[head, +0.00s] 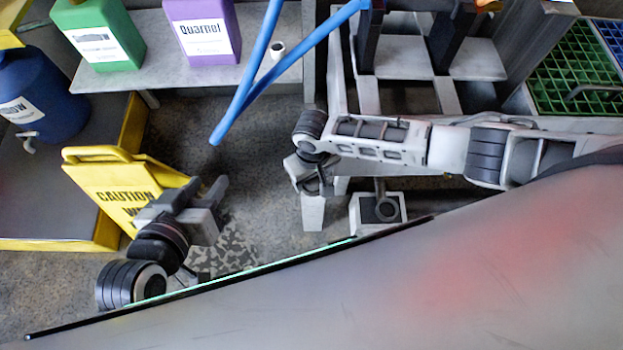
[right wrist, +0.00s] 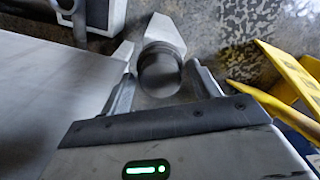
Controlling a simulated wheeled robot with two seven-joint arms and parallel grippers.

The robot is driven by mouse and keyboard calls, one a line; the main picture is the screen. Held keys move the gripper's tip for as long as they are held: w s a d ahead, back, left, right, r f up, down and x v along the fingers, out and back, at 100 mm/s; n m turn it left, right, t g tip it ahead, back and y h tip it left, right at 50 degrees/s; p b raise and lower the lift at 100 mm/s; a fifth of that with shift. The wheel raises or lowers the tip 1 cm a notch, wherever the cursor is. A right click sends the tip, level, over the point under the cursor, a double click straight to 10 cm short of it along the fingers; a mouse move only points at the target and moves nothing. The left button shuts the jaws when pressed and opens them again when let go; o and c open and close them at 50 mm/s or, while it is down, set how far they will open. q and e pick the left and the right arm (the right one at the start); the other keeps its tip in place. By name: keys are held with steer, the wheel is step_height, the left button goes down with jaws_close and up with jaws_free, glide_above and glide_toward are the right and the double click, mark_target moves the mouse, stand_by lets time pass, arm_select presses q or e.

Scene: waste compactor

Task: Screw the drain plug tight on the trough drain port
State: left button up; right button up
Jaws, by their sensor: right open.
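In the right wrist view a dark round cylinder (right wrist: 159,73) with a pale blocky piece (right wrist: 161,36) behind it shows between the fingers of my right gripper (right wrist: 158,68). The fingers stand apart on either side of it, and no clear contact shows. I cannot tell for sure whether this is the drain plug or the port. In the head view my right gripper (head: 310,183) points down below the wrist, small and partly hidden. My left gripper (head: 207,187) is at the lower left by the yellow sign, its fingers apart and seemingly empty. I cannot clearly make out the trough.
A yellow caution sign (head: 95,183) stands behind my left gripper. A shelf (head: 135,32) carries green (head: 98,48) and purple (head: 200,30) jugs.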

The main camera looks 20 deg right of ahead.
steer(key=c, duration=0.9)
steer(key=shift+r+p, duration=2.55)
steer(key=shift+p, duration=0.35)
steer(key=shift+c, duration=0.4)
